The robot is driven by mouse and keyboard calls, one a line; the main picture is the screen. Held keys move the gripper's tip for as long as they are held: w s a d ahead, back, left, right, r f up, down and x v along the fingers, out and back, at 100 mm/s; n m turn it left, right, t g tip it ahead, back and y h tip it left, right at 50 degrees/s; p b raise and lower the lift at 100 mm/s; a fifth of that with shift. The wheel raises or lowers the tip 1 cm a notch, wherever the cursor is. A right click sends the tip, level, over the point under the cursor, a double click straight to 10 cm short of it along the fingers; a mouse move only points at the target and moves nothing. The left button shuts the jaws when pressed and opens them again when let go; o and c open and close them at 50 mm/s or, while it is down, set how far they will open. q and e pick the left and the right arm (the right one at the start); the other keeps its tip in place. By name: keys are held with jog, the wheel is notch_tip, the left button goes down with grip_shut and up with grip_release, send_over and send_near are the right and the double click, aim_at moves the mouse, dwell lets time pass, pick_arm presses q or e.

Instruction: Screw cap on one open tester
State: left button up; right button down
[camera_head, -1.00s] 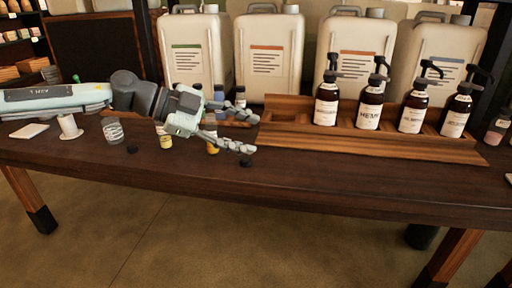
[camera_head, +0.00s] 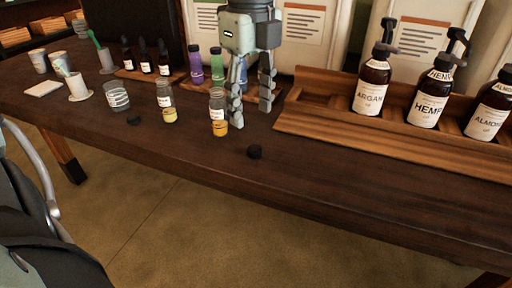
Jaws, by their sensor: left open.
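Two small clear testers with yellow contents and no caps stand on the dark table: one tester (camera_head: 218,113) just left of my gripper, the other tester (camera_head: 166,103) further left. One black cap (camera_head: 255,152) lies near the table's front edge, and another black cap (camera_head: 133,120) lies left of the testers. My left gripper (camera_head: 252,114) points down with its fingers apart and nothing between them. It is right of the nearer tester and behind the nearer cap. My right gripper is not in view.
A wooden rack (camera_head: 310,130) with pump bottles stands at right. Behind the testers are purple (camera_head: 196,66), green (camera_head: 217,66) and partly hidden blue bottles. An empty glass (camera_head: 117,97) and cups stand at left. The front right of the table is clear.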

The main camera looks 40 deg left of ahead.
aim_at(253, 148)
pick_arm(q)
jog(key=shift+f, duration=1.3)
jog(key=shift+f, duration=0.1)
notch_tip(253, 148, down, 5)
jog(key=shift+d, duration=0.1)
jog(key=c, duration=0.7)
